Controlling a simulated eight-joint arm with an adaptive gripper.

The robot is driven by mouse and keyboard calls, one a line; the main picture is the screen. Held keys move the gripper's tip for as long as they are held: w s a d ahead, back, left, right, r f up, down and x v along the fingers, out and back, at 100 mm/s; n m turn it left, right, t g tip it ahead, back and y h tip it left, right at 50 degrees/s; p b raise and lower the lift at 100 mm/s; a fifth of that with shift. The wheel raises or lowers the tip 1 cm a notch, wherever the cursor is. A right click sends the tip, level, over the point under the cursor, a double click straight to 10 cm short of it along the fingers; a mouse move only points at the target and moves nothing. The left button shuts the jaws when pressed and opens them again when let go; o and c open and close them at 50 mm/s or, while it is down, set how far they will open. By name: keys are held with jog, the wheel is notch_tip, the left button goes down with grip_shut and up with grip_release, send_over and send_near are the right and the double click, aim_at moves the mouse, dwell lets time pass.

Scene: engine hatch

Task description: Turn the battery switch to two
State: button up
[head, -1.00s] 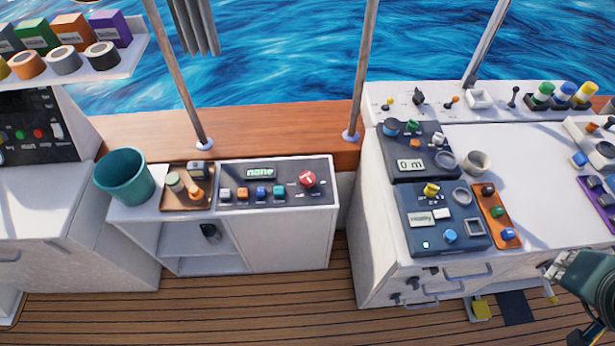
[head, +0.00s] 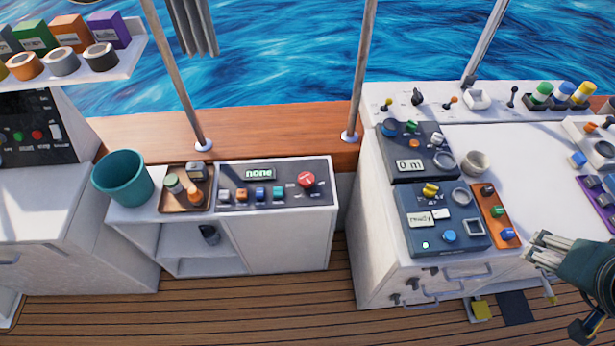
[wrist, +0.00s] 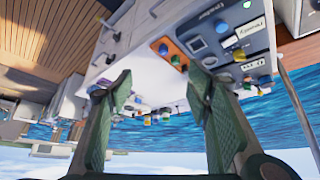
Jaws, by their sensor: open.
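A red round knob (head: 306,180) with a white mark sits at the right end of a dark panel (head: 240,200) on the white cabinet in the middle left. The panel's small display (head: 259,173) reads "none". No legible label names the battery switch; this red knob looks the most like it. My gripper (head: 540,250) is at the right edge of the head view, far from the red knob, in front of the right console. In the wrist view my gripper (wrist: 160,85) has its two green fingers spread, with nothing between them. The red knob is not seen in the wrist view.
The white right console (head: 540,150) carries a blue-grey panel (head: 412,205) and an orange strip (head: 495,216) with several knobs. A teal bucket (head: 123,178) and a brown tray (head: 187,188) stand left of the "none" panel. Metal posts (head: 365,60) rise behind. Floor between the cabinets is clear.

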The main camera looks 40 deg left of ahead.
jog(key=w+a+f+n+g+y+b, duration=0.1)
jog(key=w+a+f+n+g, duration=0.2)
jog(key=a, duration=0.7)
jog(key=w+a+f+n+y+b, duration=0.1)
jog(key=w+a+f+n, duration=0.3)
jog(key=a, duration=0.7)
jog(key=w+a+f+n+g+y+b, duration=0.1)
jog(key=w+a+n+g+b, duration=0.1)
jog(key=w+a+n, duration=0.6)
jog(key=n+g+b, duration=0.3)
jog(key=n+g, duration=0.1)
jog(key=n, duration=0.4)
send_near(306, 178)
jog(key=shift+d+f+y, duration=0.2)
jog(key=shift+f+y, duration=0.2)
jog(key=shift+f, duration=0.05)
jog(key=shift+b+x, duration=0.65)
jog(key=shift+x, duration=3.2)
jog(key=shift+c, duration=0.2)
jog(key=c, duration=0.8)
